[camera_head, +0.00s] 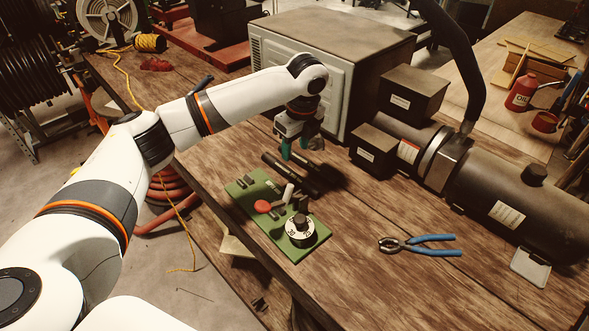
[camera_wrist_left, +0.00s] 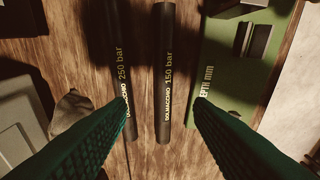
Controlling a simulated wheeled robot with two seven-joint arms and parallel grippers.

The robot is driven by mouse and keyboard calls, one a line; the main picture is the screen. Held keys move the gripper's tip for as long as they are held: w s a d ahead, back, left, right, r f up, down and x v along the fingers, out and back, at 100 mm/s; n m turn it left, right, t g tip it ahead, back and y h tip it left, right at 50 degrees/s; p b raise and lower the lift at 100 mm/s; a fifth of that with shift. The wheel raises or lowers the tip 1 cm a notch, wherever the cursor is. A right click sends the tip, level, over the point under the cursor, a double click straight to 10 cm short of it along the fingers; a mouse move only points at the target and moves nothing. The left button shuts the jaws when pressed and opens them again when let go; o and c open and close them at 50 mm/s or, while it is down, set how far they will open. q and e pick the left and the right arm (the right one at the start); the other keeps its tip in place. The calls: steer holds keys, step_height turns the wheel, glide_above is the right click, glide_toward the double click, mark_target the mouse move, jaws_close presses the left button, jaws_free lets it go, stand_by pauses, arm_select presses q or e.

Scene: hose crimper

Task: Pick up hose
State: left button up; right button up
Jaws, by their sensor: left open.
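Two short black hoses lie side by side on the wooden table. In the left wrist view one is printed "150 bar" (camera_wrist_left: 164,70) and the other "250 bar" (camera_wrist_left: 117,60). In the head view the pair (camera_head: 293,174) lies between the green control panel and the metal box, partly in shadow. My left gripper (camera_head: 301,148) is open and empty above them, fingers pointing down. In the left wrist view its fingertips (camera_wrist_left: 162,104) frame the "150 bar" hose, and the left fingertip overlaps the "250 bar" hose's near end. Its exact height is unclear. My right gripper is not in view.
The green control panel (camera_head: 258,186) with a dial lies beside the hoses. A large metal box (camera_head: 300,70) stands behind. The dark crimper machine (camera_head: 500,185) is on the right.

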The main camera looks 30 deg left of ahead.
mark_target(291, 171)
arm_select(q)
steer(key=shift+s+a+f, duration=0.1)
steer(key=shift+a+f, duration=0.1)
steer(key=shift+f, duration=0.4)
steer(key=shift+s+a+f, duration=0.1)
steer(key=shift+a+f, duration=0.05)
steer(key=shift+f, duration=0.4)
steer(key=shift+w+f, duration=0.1)
steer(key=shift+f, duration=0.25)
steer(key=shift+f+p, duration=0.3)
steer(key=shift+p, duration=0.05)
steer(key=f, duration=0.1)
steer(key=f+p, duration=0.1)
steer(key=f, duration=0.2)
steer(key=shift+a+f, duration=0.15)
steer(key=shift+a, duration=0.2)
steer(key=shift+f, duration=0.2)
steer(key=shift+c, duration=0.9)
jaws_close()
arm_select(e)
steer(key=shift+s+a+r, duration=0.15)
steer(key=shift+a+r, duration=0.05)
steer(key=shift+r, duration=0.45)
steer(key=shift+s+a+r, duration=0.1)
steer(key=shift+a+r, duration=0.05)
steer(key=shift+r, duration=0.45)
